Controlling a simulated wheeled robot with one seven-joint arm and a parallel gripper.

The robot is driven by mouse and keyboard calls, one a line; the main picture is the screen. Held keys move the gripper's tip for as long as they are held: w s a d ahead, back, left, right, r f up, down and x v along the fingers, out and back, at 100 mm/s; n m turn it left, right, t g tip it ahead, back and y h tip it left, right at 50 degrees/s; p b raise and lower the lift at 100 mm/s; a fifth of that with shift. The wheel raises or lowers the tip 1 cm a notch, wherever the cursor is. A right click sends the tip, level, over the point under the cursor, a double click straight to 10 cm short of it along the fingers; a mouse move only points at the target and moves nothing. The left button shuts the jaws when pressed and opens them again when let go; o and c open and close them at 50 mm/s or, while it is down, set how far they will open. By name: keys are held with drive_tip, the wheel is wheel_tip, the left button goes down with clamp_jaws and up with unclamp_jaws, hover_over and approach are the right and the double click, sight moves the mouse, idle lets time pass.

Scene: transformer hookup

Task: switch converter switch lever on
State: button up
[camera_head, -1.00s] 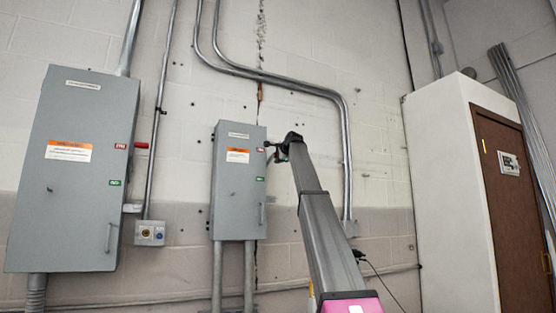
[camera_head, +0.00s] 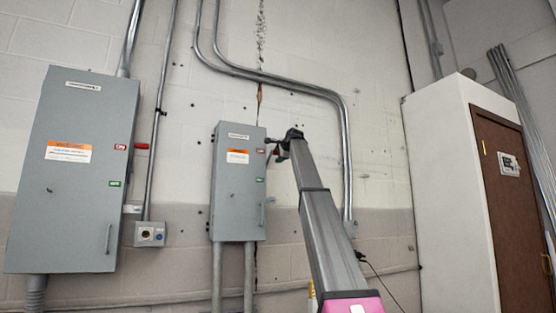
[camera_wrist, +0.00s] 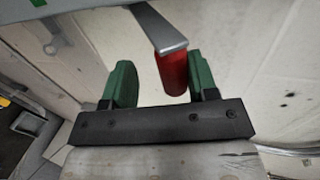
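The smaller grey switch box (camera_head: 238,185) hangs on the wall in the middle of the head view; its label is too small to read. Its lever is on its right side, partly hidden by my gripper (camera_head: 279,152). In the wrist view the lever shows as a flat grey arm (camera_wrist: 158,30) ending in a red handle (camera_wrist: 172,74). My gripper (camera_wrist: 161,78) has its two green fingers spread, with the red handle between them, nearer the right finger. A gap shows on the left; I cannot tell whether the right finger touches the handle.
A larger grey box (camera_head: 75,170) with its own red lever handle (camera_head: 141,146) hangs at the left. A bent conduit (camera_head: 346,170) runs down the wall right of my arm. A white cabinet (camera_head: 450,190) with a brown door stands at the right.

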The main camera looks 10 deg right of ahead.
drive_tip(key=s+d+r, duration=0.1)
drive_tip(key=s+r, duration=0.3)
drive_tip(key=r, duration=0.5)
drive_tip(key=shift+s+d, duration=0.2)
drive_tip(key=shift+d, duration=0.05)
idle(0.8)
drive_tip(key=shift+s+r, duration=0.1)
drive_tip(key=shift+r, duration=0.05)
